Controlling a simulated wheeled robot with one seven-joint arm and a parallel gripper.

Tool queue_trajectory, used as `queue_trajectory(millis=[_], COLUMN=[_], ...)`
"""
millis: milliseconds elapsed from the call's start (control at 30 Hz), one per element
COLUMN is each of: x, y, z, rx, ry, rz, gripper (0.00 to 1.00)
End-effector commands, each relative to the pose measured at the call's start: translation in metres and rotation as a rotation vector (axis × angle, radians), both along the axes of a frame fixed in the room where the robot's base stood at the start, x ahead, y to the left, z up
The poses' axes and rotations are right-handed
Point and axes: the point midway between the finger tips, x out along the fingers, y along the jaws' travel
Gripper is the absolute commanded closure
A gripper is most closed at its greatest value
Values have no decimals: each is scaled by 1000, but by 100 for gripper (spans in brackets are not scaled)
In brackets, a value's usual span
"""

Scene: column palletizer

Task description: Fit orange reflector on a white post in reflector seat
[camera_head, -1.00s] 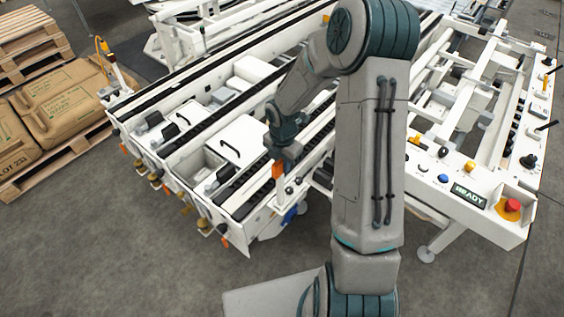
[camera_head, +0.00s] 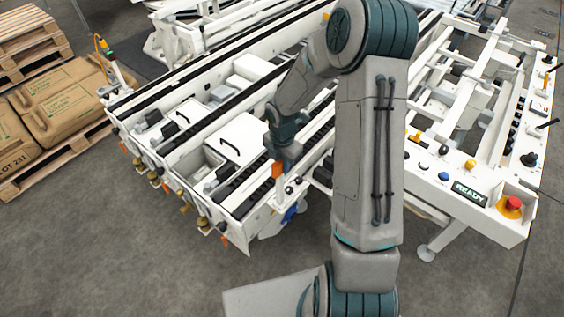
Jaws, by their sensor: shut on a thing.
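My gripper (camera_head: 280,166) points down over the near right corner of the white conveyor frame. It is shut on the orange reflector (camera_head: 278,170), a small upright orange piece at its tip. The white post (camera_head: 274,191) below the orange part is partly seen against the white frame. The reflector seat cannot be made out clearly; the frame corner under the gripper is small and crowded. I cannot tell whether the post touches the frame.
The white conveyor (camera_head: 230,138) with black rails and lidded boxes fills the middle. A control panel (camera_head: 465,185) with a READY display and a red stop button (camera_head: 513,203) is at the right. Sacks on a pallet (camera_head: 60,108) stand at the left. Grey floor in front is clear.

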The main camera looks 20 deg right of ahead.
Motion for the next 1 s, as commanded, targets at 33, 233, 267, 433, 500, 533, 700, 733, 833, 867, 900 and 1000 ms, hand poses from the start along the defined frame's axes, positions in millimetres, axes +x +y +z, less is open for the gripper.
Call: queue_trajectory(millis=[33, 233, 267, 433, 500, 533, 700, 733, 833, 867, 900, 1000], x=[0, 0, 0, 0, 0, 0, 0, 0, 1, 1, 1, 1], y=[0, 0, 0, 0, 0, 0, 0, 0, 0, -1, -1, -1], z=[-1, -1, -1, -1, -1, -1, 2, 4, 17, 23, 31, 55], rx=[0, 0, 0, 0, -1, -1, -1, 0, -1, -1, -1, -1], ry=[-1, -1, -1, -1, -1, -1, -1, -1, -4, -4, -6, -6], rz=[0, 0, 0, 0, 0, 0, 0, 0, -1, -2, -1, -3], gripper=[100, 100, 100, 57, 57, 57, 57, 57, 57, 57, 57, 57])
